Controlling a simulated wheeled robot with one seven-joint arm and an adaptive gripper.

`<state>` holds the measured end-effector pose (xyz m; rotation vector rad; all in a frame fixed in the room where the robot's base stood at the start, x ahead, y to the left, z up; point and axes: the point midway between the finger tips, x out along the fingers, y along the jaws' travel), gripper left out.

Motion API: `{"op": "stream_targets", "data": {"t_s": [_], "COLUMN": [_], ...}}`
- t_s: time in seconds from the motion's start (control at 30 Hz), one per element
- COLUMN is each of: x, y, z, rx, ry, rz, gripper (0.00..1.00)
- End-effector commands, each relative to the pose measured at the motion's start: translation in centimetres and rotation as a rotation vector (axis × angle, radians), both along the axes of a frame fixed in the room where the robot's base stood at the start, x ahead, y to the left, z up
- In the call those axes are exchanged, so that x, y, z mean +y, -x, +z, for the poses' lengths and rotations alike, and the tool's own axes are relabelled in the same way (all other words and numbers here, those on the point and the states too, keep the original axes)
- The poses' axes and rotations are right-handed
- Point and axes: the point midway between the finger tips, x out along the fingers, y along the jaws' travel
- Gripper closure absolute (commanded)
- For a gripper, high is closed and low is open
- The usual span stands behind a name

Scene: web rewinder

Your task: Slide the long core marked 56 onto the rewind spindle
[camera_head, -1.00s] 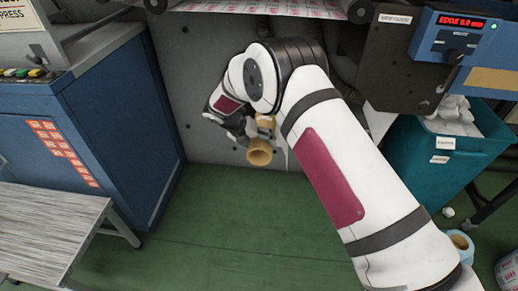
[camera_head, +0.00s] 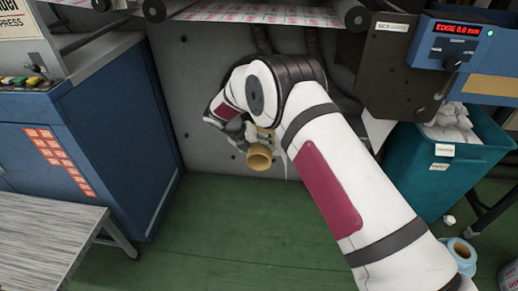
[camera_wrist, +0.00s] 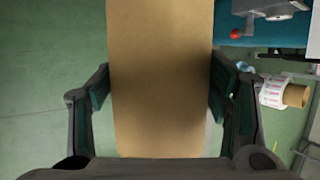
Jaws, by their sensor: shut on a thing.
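A tan cardboard core (camera_head: 258,157) is held in my gripper (camera_head: 243,130) in front of the grey machine panel, with its open end facing the head camera. In the wrist view the core (camera_wrist: 162,80) fills the middle of the picture, and my gripper (camera_wrist: 160,105) has one finger against each side of it. The marking 56 cannot be read in either view. My arm hides part of the core and the panel behind it. I cannot make out the rewind spindle in the head view.
A teal bin (camera_head: 430,165) of waste paper stands right, beneath a control box (camera_head: 450,40). Rolls (camera_head: 462,252) lie low right. Printed web (camera_head: 260,10) runs above. Green floor (camera_head: 240,220) is open.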

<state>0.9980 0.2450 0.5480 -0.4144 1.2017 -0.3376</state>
Motion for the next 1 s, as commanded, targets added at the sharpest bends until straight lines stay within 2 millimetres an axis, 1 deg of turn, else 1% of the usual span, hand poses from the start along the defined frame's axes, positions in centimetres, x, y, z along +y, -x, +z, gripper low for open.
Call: {"op": "stream_targets", "data": {"t_s": [0.47,0.5,0.57,0.87,1.0], "x": [0.02,0.02,0.01,0.00,0.25], "y": [-0.06,-0.06,-0.05,0.04,0.16], "z": [-0.32,-0.32,-0.33,-0.45,-0.05], "rx": [-0.002,-0.002,-0.002,0.001,0.000], "ry": [0.000,0.000,0.000,0.000,0.000], "rz": [0.000,0.000,0.000,0.000,0.000], "gripper": [0.74,0.20,0.07,0.06,0.06]}}
